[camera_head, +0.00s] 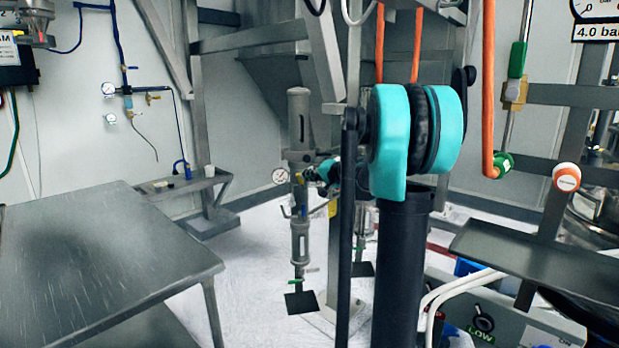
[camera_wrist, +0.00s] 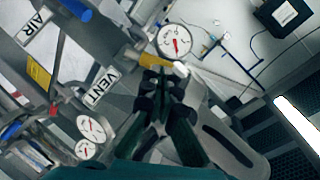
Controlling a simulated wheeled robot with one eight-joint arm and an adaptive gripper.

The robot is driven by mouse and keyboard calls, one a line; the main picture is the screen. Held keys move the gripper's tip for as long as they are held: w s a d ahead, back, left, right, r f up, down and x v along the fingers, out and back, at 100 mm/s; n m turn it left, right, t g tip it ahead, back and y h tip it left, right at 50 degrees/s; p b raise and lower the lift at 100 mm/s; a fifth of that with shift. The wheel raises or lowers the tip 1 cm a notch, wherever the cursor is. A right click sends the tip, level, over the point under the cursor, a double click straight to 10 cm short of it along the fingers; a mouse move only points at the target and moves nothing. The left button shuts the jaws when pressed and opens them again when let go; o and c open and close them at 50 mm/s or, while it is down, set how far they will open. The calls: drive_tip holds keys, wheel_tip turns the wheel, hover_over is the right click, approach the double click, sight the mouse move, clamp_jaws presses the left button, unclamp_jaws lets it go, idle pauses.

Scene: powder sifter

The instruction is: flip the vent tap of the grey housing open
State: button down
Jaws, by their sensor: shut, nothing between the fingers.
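The grey housing (camera_head: 299,240) is a tall, narrow column with dark window slots, standing in the middle of the head view. Its rounded grey body with a dark slot (camera_wrist: 225,140) also shows in the wrist view, behind my gripper's right side. A yellow tap handle (camera_wrist: 152,61) lies just above my fingertips, by the white "VENT" label (camera_wrist: 103,87); it looks close to them, but I cannot tell whether they touch. My gripper (camera_wrist: 164,78) is shut and empty. In the head view my gripper (camera_head: 309,174) is small and partly hidden at the housing's mid-height.
A round gauge (camera_wrist: 174,41) sits right by the tap. More gauges (camera_wrist: 91,128) and an "AIR" label (camera_wrist: 35,26) are at left. A steel table (camera_head: 95,260) fills the head view's left; metal frame posts and orange hoses stand around the column.

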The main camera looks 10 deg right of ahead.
drive_tip(key=shift+a+n+g+h, duration=0.4)
drive_tip(key=shift+a+n+h, duration=0.65)
drive_tip(key=shift+n, duration=0.15)
drive_tip(key=shift+a+f+n+h, duration=0.3)
drive_tip(key=shift+a+n+h, duration=0.25)
drive_tip(key=shift+h, duration=0.05)
drive_tip(key=shift+a+f+n+h, duration=0.3)
drive_tip(key=shift+a+n+h, duration=0.2)
drive_tip(key=shift+n+h, duration=0.05)
drive_tip(key=shift+a+f, duration=0.6)
drive_tip(key=shift+f, duration=0.05)
